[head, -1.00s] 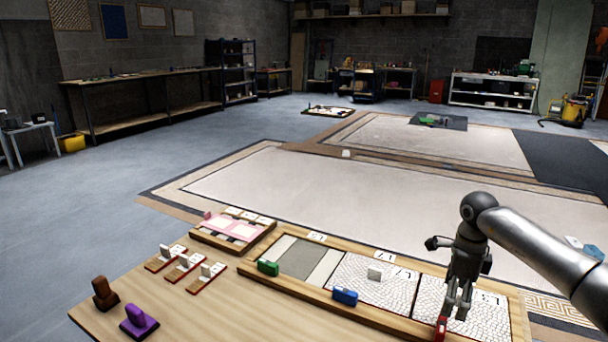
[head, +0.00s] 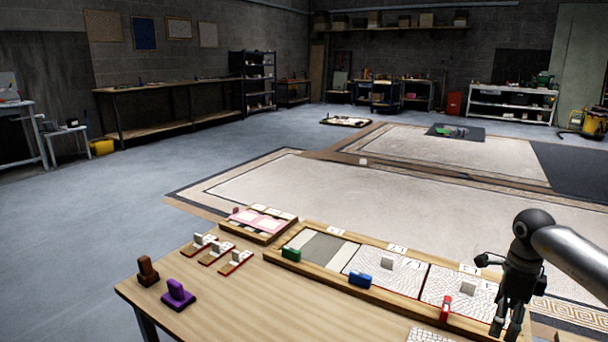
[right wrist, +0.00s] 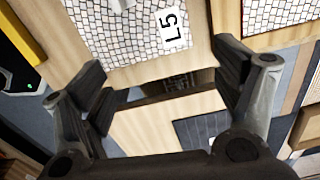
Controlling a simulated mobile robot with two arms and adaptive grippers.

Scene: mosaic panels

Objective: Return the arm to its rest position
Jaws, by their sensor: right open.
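My right gripper (head: 508,322) is at the right of the head view, above the right end of the wooden table (head: 215,310). Its fingers are apart and nothing is between them. In the right wrist view the open fingers of this gripper (right wrist: 160,95) frame bare wood and a dark gap. My left gripper is not in view.
Blue (head: 360,279) and green (head: 291,254) blocks stand along the tray's front rail. Purple (head: 178,294) and brown (head: 147,270) stamp-like tools stand at the table's left. The table's front middle is clear. A large pale floor mosaic (head: 300,190) lies behind the table.

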